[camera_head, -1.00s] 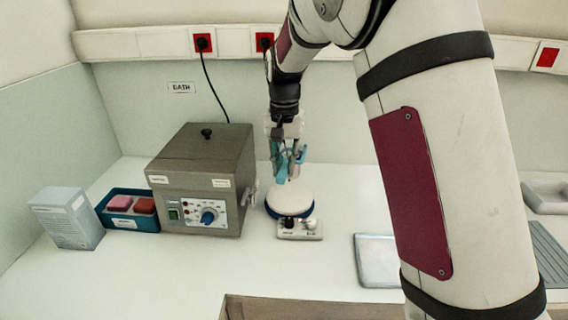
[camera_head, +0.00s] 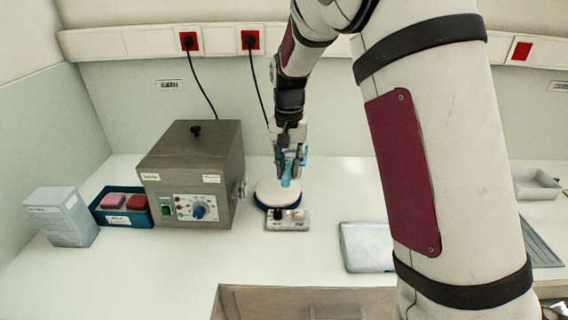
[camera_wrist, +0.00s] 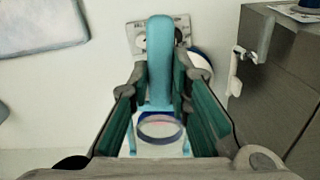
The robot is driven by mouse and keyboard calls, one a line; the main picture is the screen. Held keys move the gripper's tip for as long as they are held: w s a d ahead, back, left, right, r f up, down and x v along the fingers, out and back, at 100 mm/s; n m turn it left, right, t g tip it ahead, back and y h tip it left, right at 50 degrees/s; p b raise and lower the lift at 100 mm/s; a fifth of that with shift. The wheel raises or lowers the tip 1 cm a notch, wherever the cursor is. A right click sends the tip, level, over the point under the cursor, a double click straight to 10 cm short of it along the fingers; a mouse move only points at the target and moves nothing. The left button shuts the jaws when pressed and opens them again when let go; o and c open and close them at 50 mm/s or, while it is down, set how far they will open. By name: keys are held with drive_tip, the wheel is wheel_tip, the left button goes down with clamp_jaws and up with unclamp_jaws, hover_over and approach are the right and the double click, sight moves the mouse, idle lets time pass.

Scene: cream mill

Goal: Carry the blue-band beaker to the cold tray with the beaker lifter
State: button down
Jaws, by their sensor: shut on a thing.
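My gripper (camera_head: 287,163) is shut on the light-blue beaker lifter (camera_wrist: 160,62), above and behind the round hotplate in the head view. In the wrist view the lifter's thin side arms reach down on both sides of the blue-band beaker (camera_wrist: 160,129), whose round rim and blue band show below the jaws. I cannot tell whether the lifter bears the beaker's weight. A pale flat tray (camera_head: 366,247), likely the cold tray, lies on the bench right of the hotplate. It also shows in the wrist view (camera_wrist: 38,25) at the upper left.
The hotplate (camera_head: 279,193) stands close in front of my gripper. A grey bath box (camera_head: 192,175) stands left of it, with a tap on its side. A blue bin (camera_head: 124,220) and a pale carton (camera_head: 62,217) are farther left. Bench between hotplate and flat tray is clear.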

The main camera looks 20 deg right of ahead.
drive_tip(key=shift+s, duration=0.1)
drive_tip(key=shift+s+d+f+p, duration=0.2)
drive_tip(key=shift+s+d+p, duration=0.35)
drive_tip(key=shift+s+d, duration=0.4)
drive_tip(key=shift+s+d+f+p, duration=0.15)
drive_tip(key=shift+s+d+p, duration=0.4)
drive_tip(key=shift+s+d, duration=0.4)
drive_tip(key=shift+s, duration=0.15)
drive_tip(key=s+d+f+p, duration=0.1)
drive_tip(key=s+d+p, duration=0.2)
drive_tip(key=s+d, duration=0.5)
drive_tip(key=s+d+f+p, duration=0.2)
drive_tip(key=s+d+p, duration=0.2)
drive_tip(key=s+d, duration=0.5)
drive_tip(key=s, duration=0.2)
drive_tip(key=shift+s+f, duration=0.25)
drive_tip(key=shift+s, duration=0.05)
idle(2.7)
drive_tip(key=shift+f, duration=0.1)
